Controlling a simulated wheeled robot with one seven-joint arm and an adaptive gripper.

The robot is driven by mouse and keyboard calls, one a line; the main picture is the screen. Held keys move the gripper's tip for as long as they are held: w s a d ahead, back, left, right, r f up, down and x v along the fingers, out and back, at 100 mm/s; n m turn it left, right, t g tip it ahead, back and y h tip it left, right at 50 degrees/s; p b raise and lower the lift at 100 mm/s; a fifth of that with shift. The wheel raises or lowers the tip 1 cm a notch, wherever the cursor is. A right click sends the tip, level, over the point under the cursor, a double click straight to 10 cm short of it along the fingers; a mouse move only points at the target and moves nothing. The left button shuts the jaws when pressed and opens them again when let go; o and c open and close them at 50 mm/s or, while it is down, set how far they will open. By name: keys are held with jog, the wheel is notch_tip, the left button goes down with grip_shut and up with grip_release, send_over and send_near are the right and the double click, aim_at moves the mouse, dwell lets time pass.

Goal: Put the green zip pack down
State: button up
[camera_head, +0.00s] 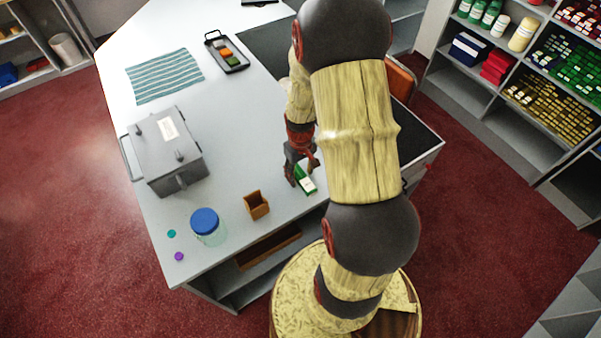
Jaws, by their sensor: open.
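The green zip pack (306,182), green with a white label patch, lies on the pale counter (240,150) near its front edge. My gripper (302,178) points down over the pack, its dark fingers at the pack's far end. The jaws are open, with one finger at the left of the pack. My own arm covers part of the view to the right, and I cannot tell whether a finger touches the pack.
A small wooden box (256,205), a blue-lidded jar (206,226) and a grey metal case (168,152) stand left of the pack. A black tray (238,68) and striped cloth (164,76) lie farther back. Bare counter lies between case and gripper.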

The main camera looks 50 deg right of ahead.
aim_at(300, 175)
notch_tip(300, 175, up, 12)
jog(key=a+r+n+t, duration=0.1)
jog(key=a+r+t, duration=0.1)
jog(key=a+r, duration=1.1)
jog(key=s+a+r+n+t, duration=0.1)
jog(key=s+a+r+t, duration=0.2)
jog(key=s+a+r, duration=0.5)
notch_tip(300, 175, up, 2)
jog(key=shift+a+r+n+t+p, duration=0.1)
jog(key=shift+a+n+t+p, duration=0.3)
jog(key=shift+a, duration=0.55)
notch_tip(300, 175, down, 13)
jog(key=b, duration=1.2)
jog(key=shift+r+b, duration=0.15)
jog(key=shift+b, duration=0.2)
jog(key=shift+w, duration=0.1)
